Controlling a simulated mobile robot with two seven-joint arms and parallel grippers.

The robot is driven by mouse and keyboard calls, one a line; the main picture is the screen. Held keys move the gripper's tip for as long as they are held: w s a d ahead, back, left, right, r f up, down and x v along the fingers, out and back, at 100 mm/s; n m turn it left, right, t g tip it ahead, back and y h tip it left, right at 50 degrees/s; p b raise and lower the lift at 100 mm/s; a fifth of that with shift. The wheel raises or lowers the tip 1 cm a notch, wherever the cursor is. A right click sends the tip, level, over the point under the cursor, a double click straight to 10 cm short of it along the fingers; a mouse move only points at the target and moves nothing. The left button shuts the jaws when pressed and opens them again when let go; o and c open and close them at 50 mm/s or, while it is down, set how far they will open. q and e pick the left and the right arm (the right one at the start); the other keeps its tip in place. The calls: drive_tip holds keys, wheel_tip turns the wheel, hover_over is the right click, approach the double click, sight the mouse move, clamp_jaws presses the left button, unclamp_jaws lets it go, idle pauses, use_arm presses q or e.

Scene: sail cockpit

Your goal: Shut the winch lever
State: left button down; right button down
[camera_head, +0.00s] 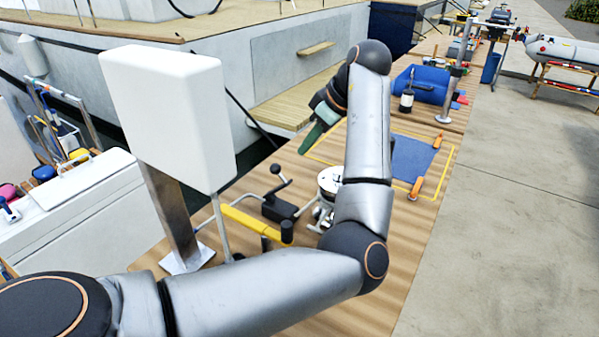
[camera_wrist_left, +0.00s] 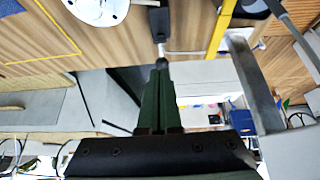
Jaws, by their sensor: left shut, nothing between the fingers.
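My left gripper (camera_head: 304,150), with green fingers, is shut and empty, above and right of the lever in the head view. Its fingers (camera_wrist_left: 160,66) also show in the left wrist view. My right gripper is out of view.
A white-topped round winch (camera_head: 329,178) stands right of the lever, partly behind my arm. A yellow bar (camera_head: 250,224) with a black grip lies in front. A white box (camera_head: 165,115) on a metal post rises at left. A blue mat (camera_head: 410,158) lies beyond.

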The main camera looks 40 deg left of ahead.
sight(282, 178)
use_arm(q)
drive_tip(key=shift+s+d+r, duration=0.1)
drive_tip(key=shift+s+d, duration=0.05)
drive_tip(key=shift+d, duration=0.1)
drive_tip(key=x, duration=1)
drive_tip(key=shift+s+b, duration=0.15)
drive_tip(key=shift+b, duration=0.15)
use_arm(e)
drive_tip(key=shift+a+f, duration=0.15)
use_arm(q)
drive_tip(key=shift+a, duration=0.1)
